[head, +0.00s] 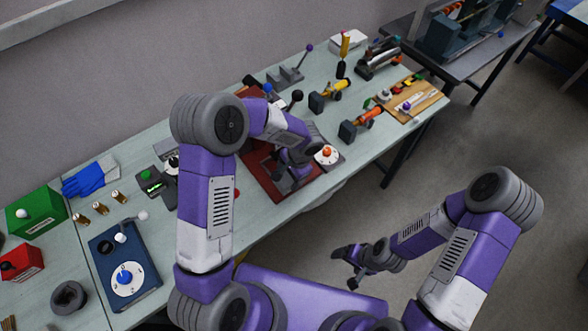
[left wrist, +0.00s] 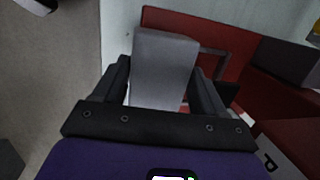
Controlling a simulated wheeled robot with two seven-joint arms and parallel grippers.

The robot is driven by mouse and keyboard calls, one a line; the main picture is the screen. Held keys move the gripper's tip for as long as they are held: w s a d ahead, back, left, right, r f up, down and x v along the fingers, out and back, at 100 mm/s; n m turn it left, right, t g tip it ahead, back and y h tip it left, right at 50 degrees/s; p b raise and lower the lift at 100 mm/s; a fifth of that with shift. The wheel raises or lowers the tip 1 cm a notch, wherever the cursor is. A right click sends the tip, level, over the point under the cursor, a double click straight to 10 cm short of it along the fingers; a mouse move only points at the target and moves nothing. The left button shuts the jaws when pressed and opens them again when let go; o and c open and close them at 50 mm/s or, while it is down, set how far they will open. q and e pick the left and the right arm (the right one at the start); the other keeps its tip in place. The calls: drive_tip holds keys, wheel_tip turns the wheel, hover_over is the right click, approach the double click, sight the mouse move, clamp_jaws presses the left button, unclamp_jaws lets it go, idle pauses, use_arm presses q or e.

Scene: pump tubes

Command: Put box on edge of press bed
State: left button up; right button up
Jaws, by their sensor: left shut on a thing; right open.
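A grey box (left wrist: 165,62) sits between the fingers of my left gripper (left wrist: 163,88) in the left wrist view. In the head view my left gripper (head: 291,174) is over the dark red press bed (head: 262,179), and I cannot make out the box there. The red bed also shows behind the box in the left wrist view (left wrist: 208,35). The box overlaps the bed's edge in that view; I cannot tell whether they touch. My right gripper (head: 352,268) is open and empty, off the table's front side.
Orange (head: 362,121) and yellow (head: 332,92) tools and a wooden board (head: 412,101) lie further right. A blue box with a dial (head: 125,262) and a green box (head: 37,211) stand left.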

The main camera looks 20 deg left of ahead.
use_arm(q)
drive_tip(key=shift+w+d, duration=0.15)
drive_tip(key=shift+w, duration=0.8)
drive_tip(key=shift+w+d, duration=0.15)
drive_tip(key=shift+w, duration=0.75)
drive_tip(key=x, duration=0.3)
drive_tip(key=shift+d+f, duration=0.35)
drive_tip(key=o, duration=1.2)
drive_tip(key=shift+o, duration=0.2)
drive_tip(key=v, duration=1.2)
drive_tip(key=shift+p, duration=0.4)
